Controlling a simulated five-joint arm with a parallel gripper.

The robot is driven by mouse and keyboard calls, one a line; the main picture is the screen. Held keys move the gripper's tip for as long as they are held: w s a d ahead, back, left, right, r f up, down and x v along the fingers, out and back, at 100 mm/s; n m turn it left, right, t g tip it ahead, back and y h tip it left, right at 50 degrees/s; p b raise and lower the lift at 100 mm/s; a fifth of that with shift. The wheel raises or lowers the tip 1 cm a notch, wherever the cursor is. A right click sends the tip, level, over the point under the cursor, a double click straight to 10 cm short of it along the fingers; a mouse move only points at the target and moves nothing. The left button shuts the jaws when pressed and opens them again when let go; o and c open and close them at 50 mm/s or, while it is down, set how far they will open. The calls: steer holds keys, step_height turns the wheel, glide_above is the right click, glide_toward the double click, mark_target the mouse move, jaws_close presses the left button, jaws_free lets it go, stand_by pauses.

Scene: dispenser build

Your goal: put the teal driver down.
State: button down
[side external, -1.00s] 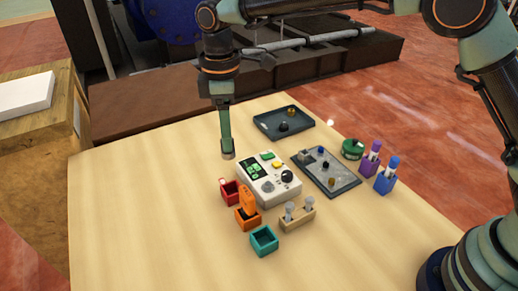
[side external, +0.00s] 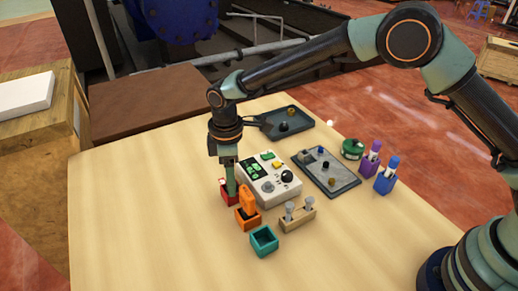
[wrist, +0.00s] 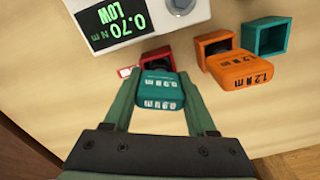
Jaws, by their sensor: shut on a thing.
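The teal driver (wrist: 158,90) shows in the wrist view between the two fingers of my gripper (wrist: 156,82). Its label is upside down and hard to read. My gripper (side external: 230,186) is shut on it, pointing down at the red holder (side external: 226,198). In the wrist view the red holder (wrist: 155,55) is partly hidden behind the driver. I cannot tell how far the driver is inside it. The teal holder (side external: 264,240) stands empty at the front; it also shows in the wrist view (wrist: 283,36).
The orange driver (side external: 248,200) stands in the orange holder (side external: 247,222), close beside my gripper. The tester box (side external: 280,186) is just right; its screen (wrist: 115,22) reads 0.70 Nm LOW. A wooden block (side external: 298,219) holds grey-topped pieces. The table's left is clear.

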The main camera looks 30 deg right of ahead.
steer(key=shift+f, duration=0.1)
steer(key=shift+c, duration=1)
jaws_free()
